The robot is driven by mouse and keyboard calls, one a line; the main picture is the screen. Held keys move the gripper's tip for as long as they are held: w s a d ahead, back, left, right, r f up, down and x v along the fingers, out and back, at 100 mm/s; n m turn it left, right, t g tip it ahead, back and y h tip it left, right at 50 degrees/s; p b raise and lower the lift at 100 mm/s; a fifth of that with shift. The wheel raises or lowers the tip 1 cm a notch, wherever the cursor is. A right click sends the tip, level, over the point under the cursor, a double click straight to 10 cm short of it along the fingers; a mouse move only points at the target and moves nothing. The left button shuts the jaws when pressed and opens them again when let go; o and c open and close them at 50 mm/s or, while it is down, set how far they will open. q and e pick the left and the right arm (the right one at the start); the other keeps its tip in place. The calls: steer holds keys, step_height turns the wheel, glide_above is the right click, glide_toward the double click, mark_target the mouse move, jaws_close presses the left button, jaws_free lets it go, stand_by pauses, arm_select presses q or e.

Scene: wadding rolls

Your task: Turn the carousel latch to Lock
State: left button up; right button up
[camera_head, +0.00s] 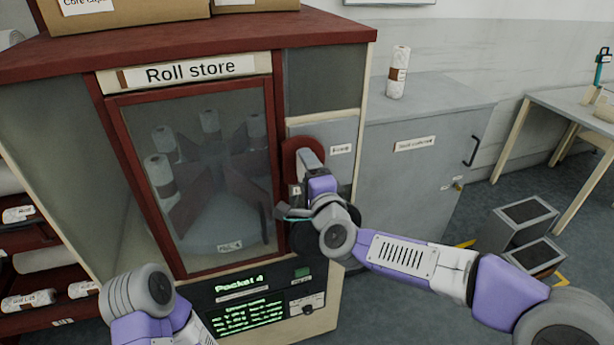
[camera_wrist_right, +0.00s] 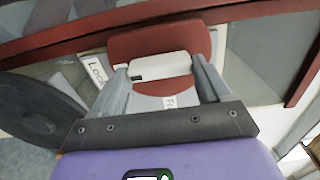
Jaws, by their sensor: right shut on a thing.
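The carousel latch is a red round plate (camera_head: 289,152) with a pale handle, on the grey panel right of the Roll store door. In the right wrist view the red plate (camera_wrist_right: 160,43) and the pale handle (camera_wrist_right: 160,66) show between my fingers. My right gripper (camera_head: 306,155) is shut on the handle, and its fingers (camera_wrist_right: 165,78) stand on either side of it. A "Lock" label (camera_wrist_right: 95,70) lies left of the handle in the wrist view. Another label, partly hidden, shows below the plate. My left arm shows at the lower left, but its gripper is out of view.
The glass door (camera_head: 205,180) is closed, with white rolls around a carousel behind it. A display (camera_head: 245,315) below reads "Pocket 4". A grey cabinet (camera_head: 415,150) with a roll (camera_head: 398,73) on top stands at right. Grey boxes (camera_head: 522,222) stand on the floor.

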stand_by(0.3)
steer(key=o, duration=1)
steer(key=shift+s, duration=0.1)
steer(key=v, duration=0.7)
steer(key=shift+s, duration=0.15)
